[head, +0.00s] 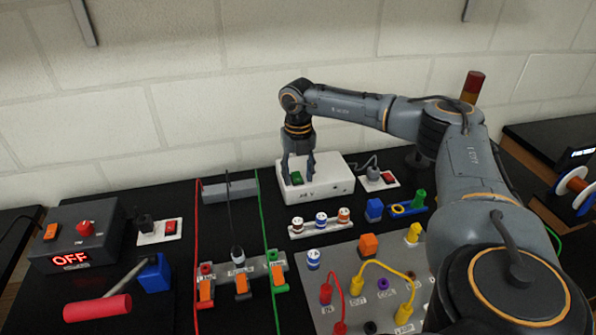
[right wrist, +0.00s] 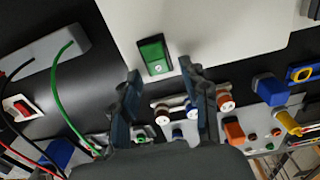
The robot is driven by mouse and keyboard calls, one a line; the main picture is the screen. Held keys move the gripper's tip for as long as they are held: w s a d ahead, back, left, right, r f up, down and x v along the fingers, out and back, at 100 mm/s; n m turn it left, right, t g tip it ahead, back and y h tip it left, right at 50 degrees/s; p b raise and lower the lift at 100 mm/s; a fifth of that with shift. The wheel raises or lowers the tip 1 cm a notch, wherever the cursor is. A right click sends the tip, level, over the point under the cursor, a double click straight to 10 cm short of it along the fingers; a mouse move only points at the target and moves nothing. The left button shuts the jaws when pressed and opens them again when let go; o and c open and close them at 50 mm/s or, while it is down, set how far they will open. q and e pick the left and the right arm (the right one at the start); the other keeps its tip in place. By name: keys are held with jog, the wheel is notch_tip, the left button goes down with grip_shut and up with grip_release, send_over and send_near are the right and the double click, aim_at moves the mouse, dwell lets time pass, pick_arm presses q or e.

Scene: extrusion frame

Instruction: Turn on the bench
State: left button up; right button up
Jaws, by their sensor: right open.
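A white box (head: 335,183) stands at the back middle of the bench, with a green rocker switch (head: 297,178) on its top. The box (right wrist: 225,35) and its green switch (right wrist: 153,55) also show in the right wrist view. My right gripper (head: 298,165) points down over the switch end of the box. Its fingers (right wrist: 160,75) are apart and empty, with the switch just beyond the tips; I cannot tell whether they touch it. A dark power supply (head: 75,235) at the left reads OFF in red. My left gripper is not in view.
Small plates with red switches stand left (head: 159,231) and right (head: 378,180) of the middle. A red-handled tool (head: 97,308), orange clips with wires, a grey board (head: 375,290) with leads and a rack of spools (head: 321,222) crowd the front. A wall closes the back.

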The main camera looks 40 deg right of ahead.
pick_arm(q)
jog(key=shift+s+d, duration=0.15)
pick_arm(e)
jog(key=shift+f, duration=0.1)
grip_shut()
jog(key=shift+w+d+r+g+y+p, duration=0.1)
jog(key=shift+w+r+g+y+p, duration=0.2)
jog(key=shift+g+p, duration=0.35)
jog(key=shift+w+d+g+p, duration=0.1)
jog(key=shift+g+p, duration=0.2)
jog(key=shift+g, duration=0.05)
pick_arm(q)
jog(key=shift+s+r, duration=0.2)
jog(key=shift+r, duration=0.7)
pick_arm(e)
jog(key=shift+g+y, duration=0.4)
jog(key=shift+y, duration=0.1)
jog(key=shift+d, duration=0.1)
